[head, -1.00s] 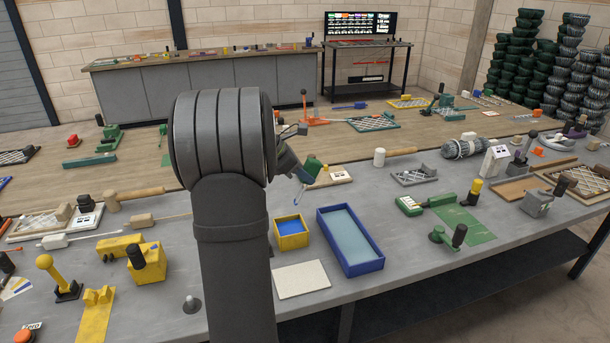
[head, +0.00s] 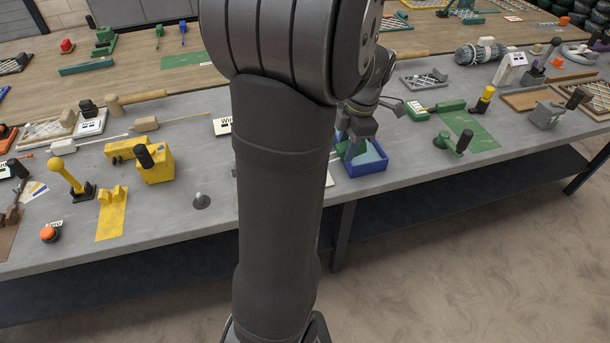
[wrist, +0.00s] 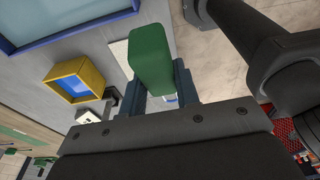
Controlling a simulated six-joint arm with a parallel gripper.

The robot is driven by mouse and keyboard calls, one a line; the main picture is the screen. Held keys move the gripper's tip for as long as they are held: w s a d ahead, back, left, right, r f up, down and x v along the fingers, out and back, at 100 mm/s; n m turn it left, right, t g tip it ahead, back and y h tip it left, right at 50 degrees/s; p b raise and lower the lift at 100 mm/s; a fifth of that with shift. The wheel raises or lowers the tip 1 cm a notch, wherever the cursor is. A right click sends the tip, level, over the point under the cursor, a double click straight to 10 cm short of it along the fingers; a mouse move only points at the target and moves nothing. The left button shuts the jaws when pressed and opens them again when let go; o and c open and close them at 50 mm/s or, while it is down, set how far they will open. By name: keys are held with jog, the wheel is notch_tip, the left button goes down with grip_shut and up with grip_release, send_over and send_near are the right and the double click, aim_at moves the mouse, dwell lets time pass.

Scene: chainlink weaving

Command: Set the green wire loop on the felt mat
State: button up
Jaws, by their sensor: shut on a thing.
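My gripper (wrist: 157,92) is shut on the green wire loop (wrist: 152,58), which shows in the wrist view as a thick, rounded green block between the fingers. Its wire part cannot be made out. In the head view my gripper (head: 357,145) hangs in front of the blue tray, with a bit of green at its fingers. The pale, off-white felt mat (wrist: 119,52) is partly hidden behind the green block in the wrist view. In the head view my arm covers most of the mat, and only a sliver (head: 329,180) shows beside it.
The blue-rimmed tray (head: 362,169) with a pale blue inside stands by the mat. A small yellow box (wrist: 73,80) with a blue inside is close by. A grey knob (head: 201,200) and a yellow block (head: 152,163) stand left of my arm. The table's front edge is near.

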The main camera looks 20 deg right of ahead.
jog(key=w+a+f+y, duration=0.1)
jog(key=w+a+f, duration=0.1)
jog(key=a, duration=0.1)
jog(key=w+a+f, duration=0.2)
jog(key=w+a+f+y, duration=0.1)
jog(key=a+f, duration=0.2)
jog(key=shift+w+a+y, duration=0.3)
jog(key=shift+w, duration=0.1)
jog(key=shift+f, duration=2)
jog(key=shift+f, duration=0.15)
jog(key=o, duration=1)
